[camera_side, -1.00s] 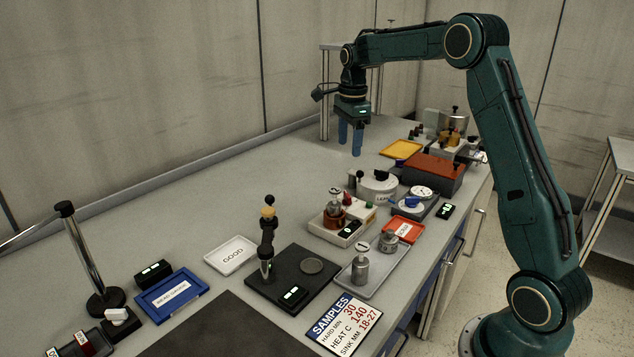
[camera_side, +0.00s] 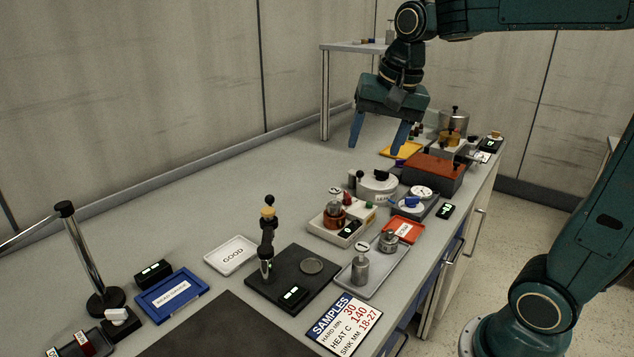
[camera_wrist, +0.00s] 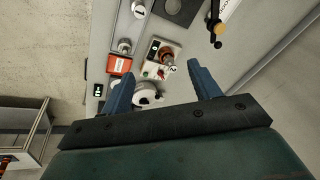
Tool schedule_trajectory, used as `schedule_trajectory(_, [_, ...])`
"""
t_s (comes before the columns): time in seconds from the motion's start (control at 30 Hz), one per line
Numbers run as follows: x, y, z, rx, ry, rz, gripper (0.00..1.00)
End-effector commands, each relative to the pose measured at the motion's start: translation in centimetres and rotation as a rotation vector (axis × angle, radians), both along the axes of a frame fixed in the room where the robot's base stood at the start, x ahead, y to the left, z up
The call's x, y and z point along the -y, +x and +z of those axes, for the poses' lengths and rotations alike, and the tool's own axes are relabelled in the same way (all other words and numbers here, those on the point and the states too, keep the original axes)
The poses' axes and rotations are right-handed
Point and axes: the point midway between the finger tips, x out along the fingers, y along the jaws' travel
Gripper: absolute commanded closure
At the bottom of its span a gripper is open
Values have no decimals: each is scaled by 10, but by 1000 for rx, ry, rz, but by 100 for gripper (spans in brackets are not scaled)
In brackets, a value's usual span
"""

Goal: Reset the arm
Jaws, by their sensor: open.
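My gripper (camera_side: 379,133) hangs above the far part of the bench in the side view. Its two blue fingers are spread apart with nothing between them. In the wrist view my gripper (camera_wrist: 160,88) also shows open, with bench items well below the fingers. My arm reaches in from the right, and part of it runs out of the side view at the top right.
The bench (camera_side: 200,225) holds a white GOOD tray (camera_side: 232,255), a blue tray (camera_side: 172,296), a dark tester base (camera_side: 325,277), an orange tray (camera_side: 403,230), a white round pot (camera_side: 377,188) and a rust-red box (camera_side: 433,173). The left back of the bench is clear.

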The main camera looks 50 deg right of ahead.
Motion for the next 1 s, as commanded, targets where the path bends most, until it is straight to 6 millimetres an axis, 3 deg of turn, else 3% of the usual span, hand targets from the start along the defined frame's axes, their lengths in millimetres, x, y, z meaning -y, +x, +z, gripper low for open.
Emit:
schedule_trajectory(0.27, [-31,-57,-6,63,-98,328,38])
schedule_trajectory(0.6, [-55,-119,-32,134,-234,702,38])
schedule_trajectory(0.8, [-61,-138,-45,159,-287,831,38])
schedule_trajectory(1.0, [-62,-142,-49,164,-301,865,38])
